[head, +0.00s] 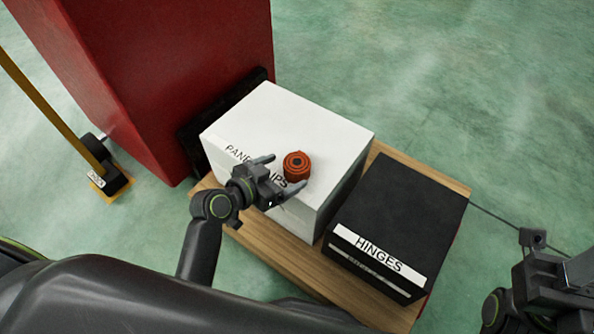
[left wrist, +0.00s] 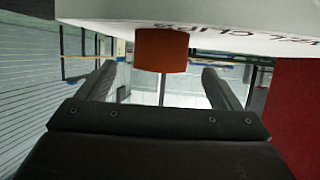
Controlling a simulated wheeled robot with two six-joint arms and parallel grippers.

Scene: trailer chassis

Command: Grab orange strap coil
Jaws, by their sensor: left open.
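The orange strap coil (head: 297,166) sits on top of the white box (head: 290,115) near its front edge. My left gripper (head: 284,171) is open, with its two fingers on either side of the coil in the head view. In the left wrist view the coil (left wrist: 161,50) shows between and beyond the fingertips (left wrist: 160,75), and I cannot tell whether either finger touches it. My right gripper (head: 550,270) is at the lower right edge, away from the boxes; its fingers do not show clearly.
A black box labelled HINGES (head: 400,215) stands to the right of the white box on a wooden board (head: 275,262). A tall red block (head: 165,80) rises behind on the left. A yellow pole (head: 50,110) stands at far left. Green floor (head: 480,90) is clear at upper right.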

